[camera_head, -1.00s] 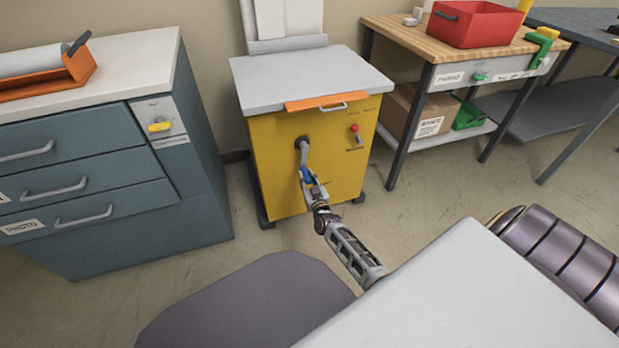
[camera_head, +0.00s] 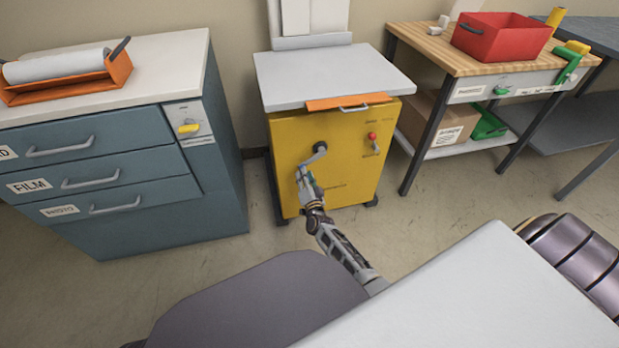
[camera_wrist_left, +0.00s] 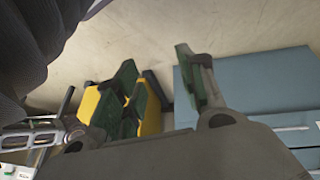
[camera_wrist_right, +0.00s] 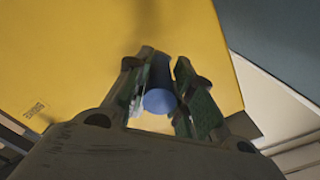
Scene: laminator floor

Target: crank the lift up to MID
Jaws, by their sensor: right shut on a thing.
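The yellow lift cabinet (camera_head: 345,180) stands against the wall with a grey top plate (camera_head: 333,78) above it. A grey crank (camera_head: 318,151) sits on its front, its arm pointing down and to the left. My right gripper (camera_head: 308,184) is shut on the crank's blue handle. In the right wrist view the blue handle (camera_wrist_right: 159,100) sits between the two fingers (camera_wrist_right: 160,95). My left gripper (camera_wrist_left: 163,95) is open and empty in the left wrist view, with part of the lift behind its fingers. The height markings are too small to read.
A blue-grey drawer cabinet (camera_head: 105,150) with an orange roll holder (camera_head: 70,78) stands left of the lift. A workbench with a red bin (camera_head: 500,38) stands on the right. A red knob (camera_head: 372,136) is on the lift's front. The floor before the lift is clear.

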